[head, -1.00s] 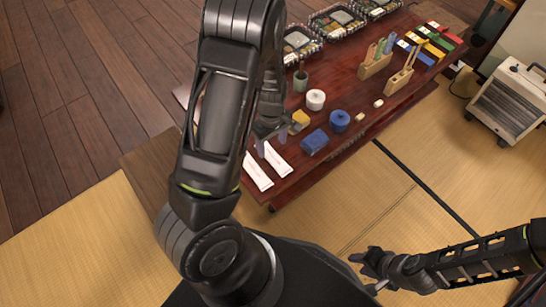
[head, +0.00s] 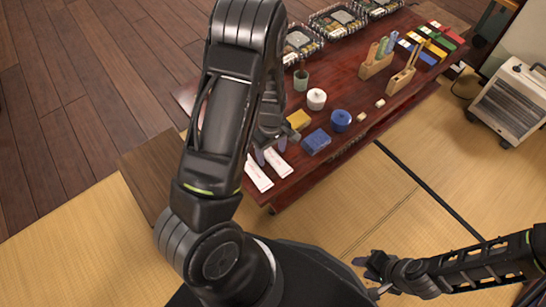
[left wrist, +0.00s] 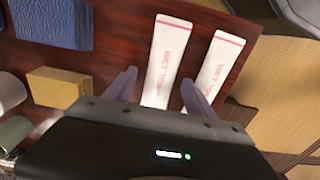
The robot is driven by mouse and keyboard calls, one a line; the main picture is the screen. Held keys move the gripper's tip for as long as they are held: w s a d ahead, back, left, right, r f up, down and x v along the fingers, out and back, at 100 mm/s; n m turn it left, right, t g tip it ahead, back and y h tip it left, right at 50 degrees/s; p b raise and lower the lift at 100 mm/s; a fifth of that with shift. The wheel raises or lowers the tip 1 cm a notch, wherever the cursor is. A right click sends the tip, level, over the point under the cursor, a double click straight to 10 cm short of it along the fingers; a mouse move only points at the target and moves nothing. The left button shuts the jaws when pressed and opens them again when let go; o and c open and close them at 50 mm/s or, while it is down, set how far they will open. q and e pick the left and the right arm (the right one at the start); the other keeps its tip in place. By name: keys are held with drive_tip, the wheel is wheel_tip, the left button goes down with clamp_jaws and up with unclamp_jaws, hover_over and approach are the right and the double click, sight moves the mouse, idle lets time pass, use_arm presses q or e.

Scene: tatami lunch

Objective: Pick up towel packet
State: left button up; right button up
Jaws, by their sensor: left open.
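Two white towel packets with red print lie side by side near the table's front left end. In the left wrist view one packet (left wrist: 165,60) lies between the fingertips' lines, and the other packet (left wrist: 211,70) lies to its right. In the head view they show as a left packet (head: 258,175) and a right packet (head: 279,163). My left gripper (left wrist: 160,88) is open and empty above the table, its fingers either side of the first packet's near part. My right gripper (head: 367,278) is low over the mat, away from the table; its fingers look apart.
On the dark red table (head: 330,80) stand a blue block (head: 316,141), a yellow block (head: 299,119), a blue round pot (head: 340,121), a white pot (head: 316,98) and a green cup (head: 301,80). Wooden holders and trays stand farther back. A heater (head: 512,100) is at right.

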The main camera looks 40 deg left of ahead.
sight(271, 155)
use_arm(q)
clamp_jaws()
idle(0.6)
wheel_tip(271, 155, up, 10)
drive_tip(key=p, duration=0.4)
idle(0.6)
